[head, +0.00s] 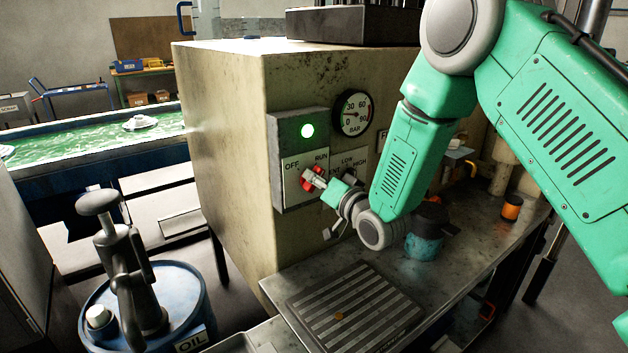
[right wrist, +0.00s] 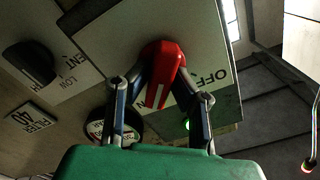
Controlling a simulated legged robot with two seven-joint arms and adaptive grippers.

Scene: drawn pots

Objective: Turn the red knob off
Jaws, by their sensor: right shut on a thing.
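The red knob (head: 309,180) sits on the grey OFF/RUN panel (head: 288,135) on the front of the beige machine. In the right wrist view, the red knob (right wrist: 162,68) shows between my fingers, with a white stripe on it; the OFF label lies to its right. The RUN label is mostly hidden there. A green lamp (head: 307,131) glows above the knob. My right gripper (head: 316,180) is shut on the knob, one finger on each side, as the right wrist view (right wrist: 160,88) also shows. My left gripper is not in view.
A pressure gauge (head: 353,113) and a black knob (right wrist: 30,64) with VENT, LOW and HIGH labels are close by. Below are a ribbed tray (head: 355,310), a teal can (head: 424,245) and an orange-banded container (head: 511,207). A blue oil drum (head: 180,290) with a pump stands left.

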